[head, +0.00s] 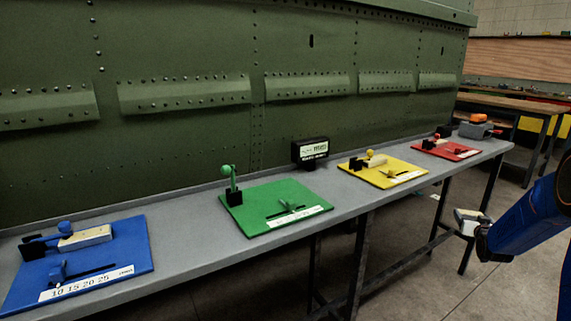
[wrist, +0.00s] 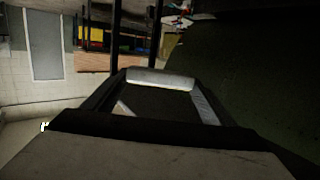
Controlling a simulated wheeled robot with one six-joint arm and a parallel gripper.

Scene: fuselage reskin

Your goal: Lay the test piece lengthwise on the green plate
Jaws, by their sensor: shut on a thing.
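The green plate (head: 262,211) lies on the grey bench near the middle of the head view. A green clamp with a raised lever (head: 231,180) and a black block stand at its far left corner; a slot, a small green part and a white label strip lie nearer the front. No pale piece lies on it. My gripper (head: 468,222) is at the right, in front of the bench and well apart from the plate. It is shut on the test piece, which shows as a pale bar between the fingertips in the wrist view (wrist: 160,78). Its full outline is hidden.
A blue plate (head: 130,248), a yellow plate (head: 405,176) and a red plate (head: 465,151) lie on the same bench (head: 190,248), each with a pale piece. A black display box (head: 310,151) stands behind, near the green riveted panel (head: 180,60). Open floor lies in front.

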